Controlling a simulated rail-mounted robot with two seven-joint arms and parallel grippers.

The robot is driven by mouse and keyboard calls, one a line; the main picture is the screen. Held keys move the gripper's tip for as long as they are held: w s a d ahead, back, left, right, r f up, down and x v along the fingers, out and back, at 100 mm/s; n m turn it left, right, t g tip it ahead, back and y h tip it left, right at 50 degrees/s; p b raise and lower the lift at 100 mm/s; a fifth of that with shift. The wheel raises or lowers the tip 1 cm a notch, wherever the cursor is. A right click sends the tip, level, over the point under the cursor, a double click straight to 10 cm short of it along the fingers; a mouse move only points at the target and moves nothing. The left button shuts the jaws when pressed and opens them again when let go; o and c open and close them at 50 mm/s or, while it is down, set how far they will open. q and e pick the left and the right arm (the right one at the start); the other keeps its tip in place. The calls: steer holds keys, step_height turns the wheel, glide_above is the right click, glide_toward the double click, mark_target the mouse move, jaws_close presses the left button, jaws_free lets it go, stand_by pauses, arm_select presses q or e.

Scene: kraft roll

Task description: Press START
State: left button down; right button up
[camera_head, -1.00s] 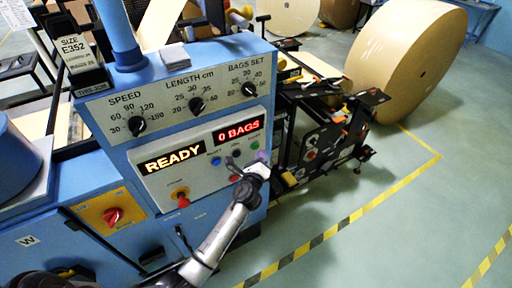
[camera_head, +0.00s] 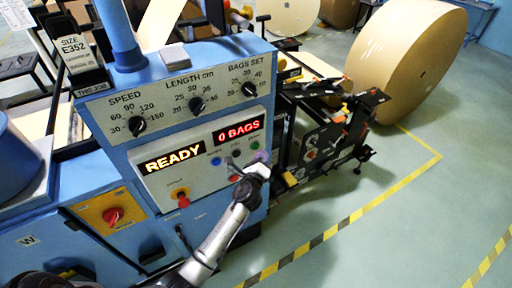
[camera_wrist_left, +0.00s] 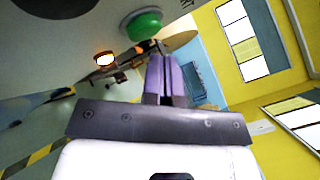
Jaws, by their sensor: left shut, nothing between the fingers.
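The blue machine's control panel (camera_head: 160,184) shows a lit READY display (camera_head: 174,159) and a red 0 BAGS display (camera_head: 238,130). My left gripper (camera_head: 262,157) is at the right end of this panel, below the 0 BAGS display. In the left wrist view its purple fingers (camera_wrist_left: 164,74) are shut together and empty. A green button (camera_wrist_left: 143,25) shows just beyond and left of the fingertips, seemingly apart from them. In the head view I cannot read the small button labels. My right gripper is not in view.
A blue button (camera_head: 216,161) and a red button (camera_head: 234,178) are near the gripper. Three dials sit above. A large kraft roll (camera_head: 405,60) stands at right; the taped floor is clear.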

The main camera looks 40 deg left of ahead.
arm_select(q)
steer(key=shift+a, duration=0.2)
steer(key=shift+w+a, duration=0.15)
steer(key=shift+a, duration=0.1)
